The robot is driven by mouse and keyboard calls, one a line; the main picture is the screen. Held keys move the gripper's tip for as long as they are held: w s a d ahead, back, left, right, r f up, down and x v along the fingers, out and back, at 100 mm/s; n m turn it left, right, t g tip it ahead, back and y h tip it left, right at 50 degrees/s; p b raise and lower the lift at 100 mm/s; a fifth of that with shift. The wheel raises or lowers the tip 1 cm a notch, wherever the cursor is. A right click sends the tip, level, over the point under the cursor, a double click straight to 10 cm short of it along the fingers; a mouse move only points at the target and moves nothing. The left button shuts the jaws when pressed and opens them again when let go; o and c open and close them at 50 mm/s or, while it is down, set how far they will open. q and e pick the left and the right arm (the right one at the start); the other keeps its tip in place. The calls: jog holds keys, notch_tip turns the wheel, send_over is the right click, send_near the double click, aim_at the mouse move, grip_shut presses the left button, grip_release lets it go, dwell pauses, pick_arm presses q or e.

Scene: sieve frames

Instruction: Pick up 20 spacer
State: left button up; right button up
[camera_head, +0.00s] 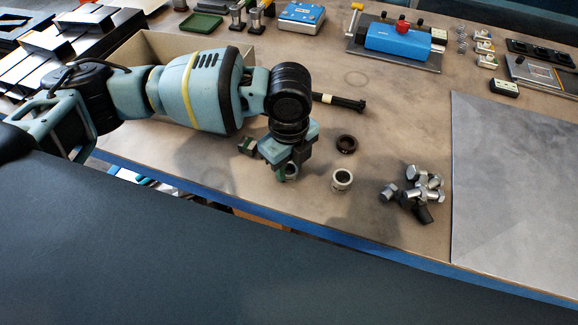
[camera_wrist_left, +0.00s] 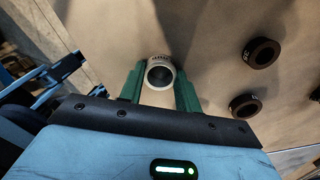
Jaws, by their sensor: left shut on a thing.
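My left gripper (camera_head: 288,162) is low over the worktop, its fingers shut on a pale ring-shaped spacer (camera_head: 291,173). In the left wrist view the spacer (camera_wrist_left: 160,58) sits between the two green fingers, its dark hole facing the camera and small print on its rim. The print is too small to read, so I cannot tell whether it says 20. I cannot tell whether the spacer touches the table. My right gripper is not in view.
Several bolts (camera_head: 421,187) lie in a pile right of the rings. A dark bar-like tool (camera_head: 340,102) lies behind. A grey plate (camera_head: 515,185) covers the right side. A blue device (camera_head: 398,38) stands at the back. The table's blue front edge (camera_head: 375,250) is near.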

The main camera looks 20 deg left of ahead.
pick_arm(q)
jog(key=shift+r, duration=0.1)
